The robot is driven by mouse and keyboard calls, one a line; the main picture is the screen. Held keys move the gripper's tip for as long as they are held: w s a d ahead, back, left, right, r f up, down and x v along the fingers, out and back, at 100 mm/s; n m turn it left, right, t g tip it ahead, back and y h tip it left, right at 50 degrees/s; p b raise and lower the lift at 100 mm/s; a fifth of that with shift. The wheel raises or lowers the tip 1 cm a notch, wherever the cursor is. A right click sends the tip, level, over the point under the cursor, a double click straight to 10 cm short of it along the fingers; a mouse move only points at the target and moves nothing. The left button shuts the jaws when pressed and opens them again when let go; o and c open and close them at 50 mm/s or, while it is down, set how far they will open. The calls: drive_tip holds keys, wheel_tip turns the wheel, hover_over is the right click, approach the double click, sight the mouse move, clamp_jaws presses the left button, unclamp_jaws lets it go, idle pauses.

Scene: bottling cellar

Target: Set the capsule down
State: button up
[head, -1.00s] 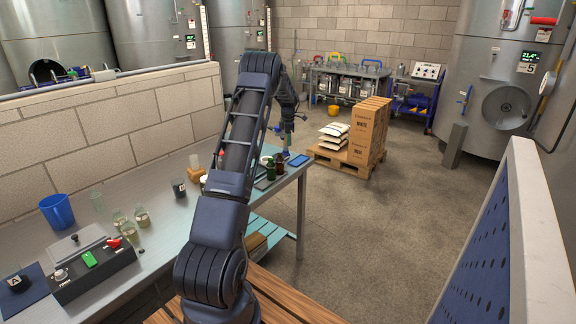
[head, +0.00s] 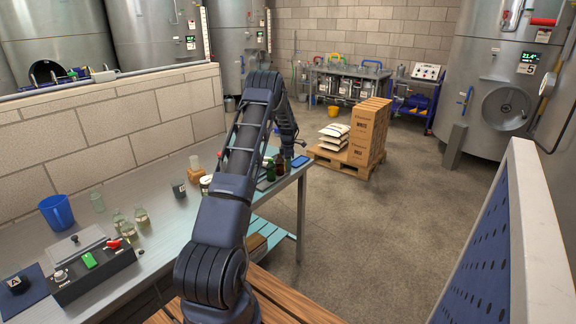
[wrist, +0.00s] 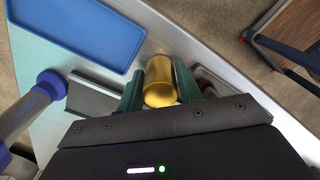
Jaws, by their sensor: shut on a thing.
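The gold capsule (wrist: 160,84), a small shiny cylinder, is between the fingers of my gripper (wrist: 159,88) in the wrist view. Both green fingers touch its sides, and the gripper is shut on it. Below it is the pale bench top (wrist: 130,78), near the bench's edge. I cannot tell whether the capsule touches the bench. In the head view, my arm reaches to the far end of the bench (head: 170,232). The capsule is not discernible there.
A blue tray (wrist: 82,32) lies close by, with a dark grey flat piece (wrist: 92,100) nearer the fingers. Dark bottles (head: 280,162) stand by my arm's end. A blue jug (head: 57,212), glass bottles (head: 141,215) and a control box (head: 92,268) occupy the near bench.

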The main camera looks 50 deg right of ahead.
drive_tip(key=shift+f, duration=0.1)
drive_tip(key=o, duration=0.3)
idle(0.3)
wheel_tip(320, 180, up, 12)
idle(0.5)
